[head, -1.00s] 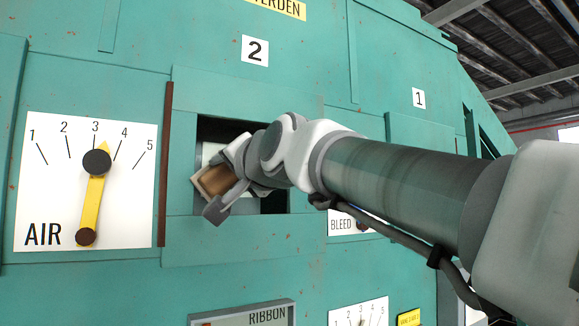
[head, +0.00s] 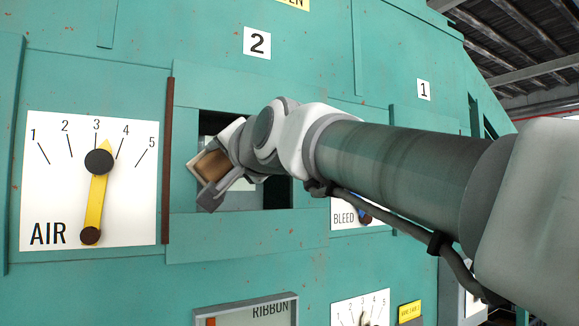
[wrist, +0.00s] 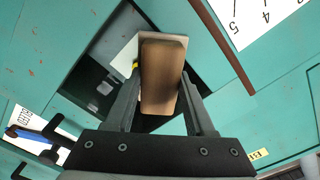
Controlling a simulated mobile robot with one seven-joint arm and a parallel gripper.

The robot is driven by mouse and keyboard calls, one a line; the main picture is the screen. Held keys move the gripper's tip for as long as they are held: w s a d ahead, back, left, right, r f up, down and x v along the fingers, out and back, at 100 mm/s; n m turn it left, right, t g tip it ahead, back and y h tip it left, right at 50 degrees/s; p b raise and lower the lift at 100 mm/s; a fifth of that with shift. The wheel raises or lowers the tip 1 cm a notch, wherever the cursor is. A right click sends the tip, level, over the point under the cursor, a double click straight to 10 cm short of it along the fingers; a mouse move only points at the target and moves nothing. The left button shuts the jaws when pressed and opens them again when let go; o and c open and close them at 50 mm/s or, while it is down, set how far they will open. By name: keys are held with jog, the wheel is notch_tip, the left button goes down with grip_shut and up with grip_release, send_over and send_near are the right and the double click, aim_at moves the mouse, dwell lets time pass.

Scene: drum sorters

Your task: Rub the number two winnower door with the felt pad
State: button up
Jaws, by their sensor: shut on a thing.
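My gripper (head: 213,166) is shut on a brown block, which I take to be the felt pad (wrist: 163,85); its felt face is not clearly visible. In the wrist view the pad sits between both fingers. The number two door (head: 185,140) is the teal framed panel with a dark window (head: 275,196), under the white "2" sign (head: 257,42). My gripper and the pad are in front of the left part of that window, and hide some of it. I cannot tell whether the pad touches the door.
Left of the door is the AIR dial (head: 60,190) with a yellow lever (head: 97,195). A dark red strip (head: 167,160) runs along the door's left side.

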jog(key=shift+w+d+b, duration=0.65)
jog(key=shift+d, duration=0.25)
jog(key=shift+w+d+f+b, duration=0.2)
jog(key=shift+w+d+b, duration=0.2)
jog(key=shift+d+b, duration=0.3)
jog(key=w+d+b, duration=0.2)
jog(key=w+d, duration=0.3)
jog(key=d, duration=0.3)
jog(key=shift+d+r+b, duration=0.15)
jog(key=shift+d+b, duration=0.1)
jog(key=shift+b, duration=0.15)
jog(key=shift+b+v, duration=1.05)
jog(key=shift+v, duration=1.95)
